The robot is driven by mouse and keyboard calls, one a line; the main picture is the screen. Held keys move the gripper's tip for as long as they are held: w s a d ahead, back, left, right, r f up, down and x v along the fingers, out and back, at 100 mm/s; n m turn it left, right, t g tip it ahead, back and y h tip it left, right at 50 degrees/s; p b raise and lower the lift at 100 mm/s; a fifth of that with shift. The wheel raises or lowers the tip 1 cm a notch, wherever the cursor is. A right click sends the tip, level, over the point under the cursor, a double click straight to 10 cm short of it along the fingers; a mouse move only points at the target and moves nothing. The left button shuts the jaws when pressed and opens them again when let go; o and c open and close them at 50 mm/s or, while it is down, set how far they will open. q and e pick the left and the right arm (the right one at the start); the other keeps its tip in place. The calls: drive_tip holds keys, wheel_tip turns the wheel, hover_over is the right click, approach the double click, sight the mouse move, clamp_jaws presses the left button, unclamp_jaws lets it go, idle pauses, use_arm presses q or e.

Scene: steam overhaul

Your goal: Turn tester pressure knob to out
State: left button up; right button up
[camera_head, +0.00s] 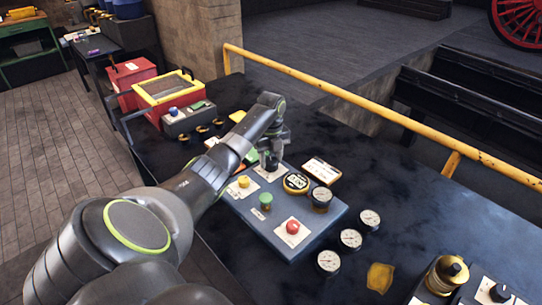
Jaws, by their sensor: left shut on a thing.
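The tester is a blue-grey panel (250,222) on the dark bench, with white label plates, a yellow button (244,181), a green button (265,200) and a red button (292,227). My left gripper (269,158) points down over the panel's back edge. It is shut on a dark knob (268,165) above a white label plate. The gripper hides most of this knob, and its pointer and the label's words are too small to read. My right gripper is not in view.
A dark round gauge (321,197) and a yellow-rimmed dial (296,183) sit on the panel's right. Several white gauges (350,238) lie beside it. A brass fitting (444,277) stands front right. A red and yellow box (168,92) is behind left. A yellow rail (340,92) borders the back.

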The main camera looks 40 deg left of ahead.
use_arm(q)
drive_tip(key=n+p, duration=0.4)
drive_tip(key=shift+r, duration=0.3)
drive_tip(key=n+p, duration=0.2)
drive_tip(key=n, duration=0.1)
drive_tip(key=n+p, duration=0.2)
drive_tip(key=n, duration=0.1)
drive_tip(key=shift+n, duration=0.4)
drive_tip(key=n+p, duration=0.2)
drive_tip(key=n, duration=0.2)
drive_tip(key=shift+f, duration=0.1)
drive_tip(key=shift+f+n+p, duration=0.1)
drive_tip(key=shift+n+p, duration=0.7)
drive_tip(key=shift+n, duration=1.3)
drive_tip(key=o, duration=1)
